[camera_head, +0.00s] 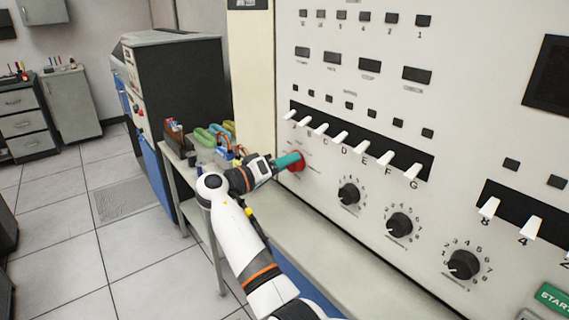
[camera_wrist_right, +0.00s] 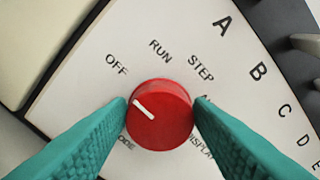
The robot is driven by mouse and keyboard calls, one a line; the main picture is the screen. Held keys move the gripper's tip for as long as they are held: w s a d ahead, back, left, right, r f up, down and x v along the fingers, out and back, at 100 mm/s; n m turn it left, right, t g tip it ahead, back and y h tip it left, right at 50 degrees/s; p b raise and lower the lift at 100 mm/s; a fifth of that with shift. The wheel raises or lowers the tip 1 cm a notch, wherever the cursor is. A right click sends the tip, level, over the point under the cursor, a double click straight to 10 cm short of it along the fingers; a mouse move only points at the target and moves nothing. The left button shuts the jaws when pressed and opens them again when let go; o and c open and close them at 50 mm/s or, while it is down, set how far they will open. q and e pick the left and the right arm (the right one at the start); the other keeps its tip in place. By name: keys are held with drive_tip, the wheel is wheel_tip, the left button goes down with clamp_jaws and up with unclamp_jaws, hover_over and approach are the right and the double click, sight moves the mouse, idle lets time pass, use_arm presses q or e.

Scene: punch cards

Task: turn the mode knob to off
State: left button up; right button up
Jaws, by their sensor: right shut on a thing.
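The red mode knob (camera_wrist_right: 165,125) is on a pale panel plate and shows in the right wrist view with a white pointer line on its face. The line points up and left, roughly toward the printed word OFF (camera_wrist_right: 117,64). RUN and STEP are printed further around; lower labels are partly hidden by the fingers. In the head view the knob (camera_head: 299,166) shows as a small red disc at my fingertips. My right gripper (camera_head: 292,160) has its teal fingers on both sides of the knob, shut on it. My left gripper is not in view.
A row of white lettered toggle switches (camera_head: 341,139) runs just right of the knob. Black rotary knobs (camera_head: 400,225) sit below it on the panel. A grey ledge (camera_head: 310,230) lies under the panel. A side table with colored items (camera_head: 205,137) stands behind my arm.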

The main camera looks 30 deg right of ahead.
drive_tip(key=o, duration=1)
drive_tip(key=a+b, duration=0.1)
drive_tip(key=a, duration=0.3)
drive_tip(key=a+b, duration=0.1)
drive_tip(key=a, duration=0.3)
drive_tip(key=a+b, duration=0.2)
drive_tip(key=a, duration=0.2)
drive_tip(key=shift+s, duration=0.4)
